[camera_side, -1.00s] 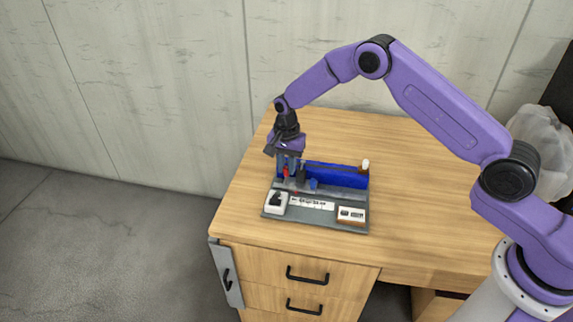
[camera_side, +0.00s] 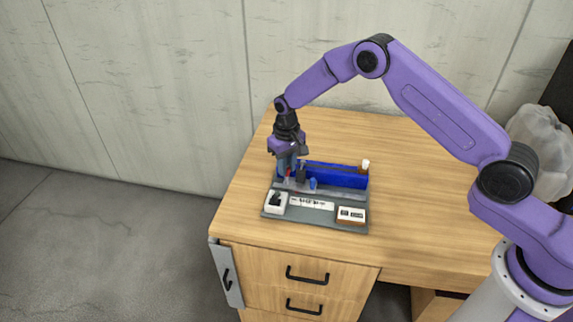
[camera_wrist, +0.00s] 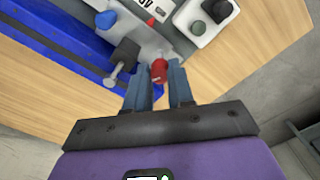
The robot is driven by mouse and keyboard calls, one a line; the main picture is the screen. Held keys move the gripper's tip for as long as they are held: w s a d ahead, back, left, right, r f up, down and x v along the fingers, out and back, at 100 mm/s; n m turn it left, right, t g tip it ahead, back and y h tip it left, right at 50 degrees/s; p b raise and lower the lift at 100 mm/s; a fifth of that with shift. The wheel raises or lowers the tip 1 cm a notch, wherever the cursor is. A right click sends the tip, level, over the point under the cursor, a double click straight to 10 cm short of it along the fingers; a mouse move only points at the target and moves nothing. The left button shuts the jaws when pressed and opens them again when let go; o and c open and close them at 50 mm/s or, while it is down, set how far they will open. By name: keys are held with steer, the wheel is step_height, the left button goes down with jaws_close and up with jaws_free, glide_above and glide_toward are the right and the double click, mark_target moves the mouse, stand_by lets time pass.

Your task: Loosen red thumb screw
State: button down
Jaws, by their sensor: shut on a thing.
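The red thumb screw (camera_wrist: 159,71) shows in the wrist view between the two blue-grey fingers of my gripper (camera_wrist: 160,80). My gripper is shut on it near the fingertips. In the side view my gripper (camera_side: 287,164) points down at the left end of the grey fixture (camera_side: 343,226). The red screw (camera_side: 289,173) is a small red spot there, partly hidden by the fingers. A blue knob (camera_wrist: 105,19) and a black block with a metal screw (camera_wrist: 123,56) stand beside it along the rail.
A long blue block (camera_side: 335,175) runs along the back of the fixture. A white box with a dark knob (camera_side: 275,202) sits at its front left. A display box (camera_side: 351,214) sits front right. The wooden desk (camera_side: 420,215) is clear to the right.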

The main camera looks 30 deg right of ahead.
steer(key=n, duration=1.4)
steer(key=shift+n, duration=0.3)
steer(key=n, duration=0.4)
steer(key=shift+w+n, duration=0.1)
steer(key=shift+n, duration=2.1)
steer(key=c, duration=1)
jaws_free()
